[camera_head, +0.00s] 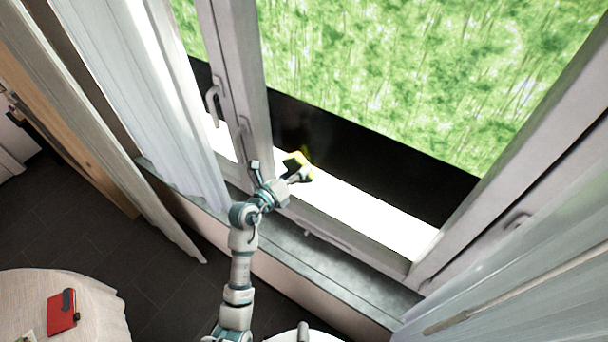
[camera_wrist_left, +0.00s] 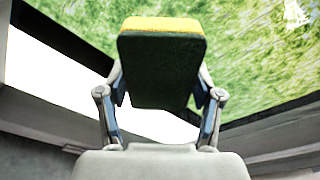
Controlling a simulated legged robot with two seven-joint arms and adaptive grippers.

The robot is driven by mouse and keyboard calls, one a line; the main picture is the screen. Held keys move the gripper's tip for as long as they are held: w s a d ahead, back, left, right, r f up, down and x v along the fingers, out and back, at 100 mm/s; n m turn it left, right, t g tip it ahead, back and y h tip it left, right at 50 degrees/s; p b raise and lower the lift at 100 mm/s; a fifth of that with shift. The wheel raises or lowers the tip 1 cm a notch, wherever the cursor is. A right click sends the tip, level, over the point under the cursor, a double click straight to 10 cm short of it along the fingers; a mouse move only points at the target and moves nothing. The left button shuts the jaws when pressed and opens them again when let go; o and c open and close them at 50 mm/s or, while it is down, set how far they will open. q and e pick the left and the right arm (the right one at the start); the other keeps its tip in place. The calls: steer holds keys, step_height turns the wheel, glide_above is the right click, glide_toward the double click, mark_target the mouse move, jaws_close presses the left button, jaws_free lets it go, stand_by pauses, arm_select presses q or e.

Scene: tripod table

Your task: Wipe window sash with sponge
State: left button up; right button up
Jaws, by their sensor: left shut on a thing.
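The sponge (camera_head: 297,160) is yellow with a dark side and is held at the lower left of the window pane in the head view. My left gripper (camera_head: 303,174) is shut on it. In the left wrist view the sponge (camera_wrist_left: 160,62) stands between the two fingers of the left gripper (camera_wrist_left: 160,95), its dark side facing the camera and a yellow strip on top. The window sash (camera_head: 236,75) is a pale frame around the glass. The sponge is close to the pane; whether it touches cannot be told. My right gripper is not visible.
A window sill (camera_head: 330,262) runs below the sash. A handle (camera_head: 212,101) sticks out at the left frame. Curtains (camera_head: 150,95) hang on both sides. A round table (camera_head: 95,300) with a red object (camera_head: 62,313) stands at lower left.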

arm_select(q)
steer(key=shift+a, duration=0.25)
steer(key=shift+s+a, duration=0.15)
steer(key=shift+s+d+f+v, duration=0.1)
steer(key=shift+f+v, duration=0.05)
steer(key=shift+v, duration=1.15)
steer(key=shift+s+d+f+v, duration=0.1)
steer(key=shift+f+v, duration=0.05)
steer(key=shift+v, duration=1.15)
steer(key=v, duration=0.3)
steer(key=shift+s+d+f, duration=0.15)
steer(key=shift+s+d, duration=0.05)
steer(key=shift+f, duration=0.1)
